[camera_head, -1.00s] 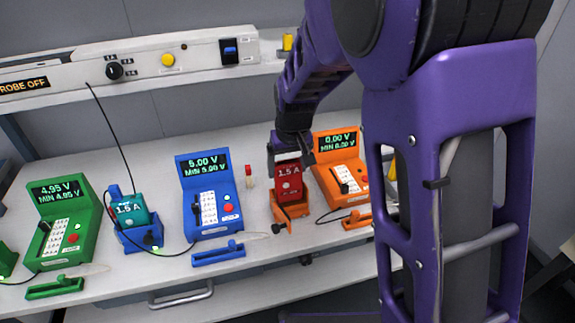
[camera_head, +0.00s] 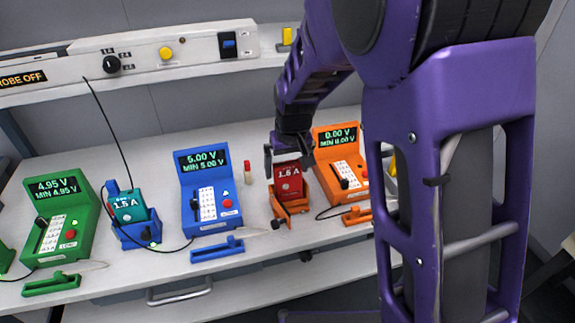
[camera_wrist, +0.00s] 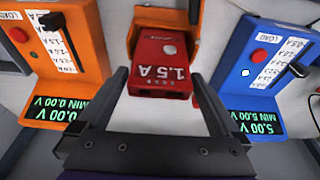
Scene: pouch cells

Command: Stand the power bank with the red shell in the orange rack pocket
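The red-shelled power bank (camera_head: 289,181), marked 1.5 A, stands upright with its lower part in the orange rack pocket (camera_head: 291,211), in the head view. The wrist view shows the power bank (camera_wrist: 163,70) from above, against the orange pocket (camera_wrist: 168,14). My gripper (camera_head: 287,158) is at the bank's upper end. In the wrist view my gripper (camera_wrist: 157,82) has its two fingers well apart, one on each side of the bank, with gaps between. The bank's bottom inside the pocket is hidden.
An orange tester (camera_head: 341,165) reading 0.00 V stands close on the right. A blue tester (camera_head: 208,200) is left, then a teal power bank (camera_head: 128,206) in a blue pocket (camera_head: 138,236) and a green tester (camera_head: 58,222). A black cable runs across the bench. Small orange and blue parts lie in front.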

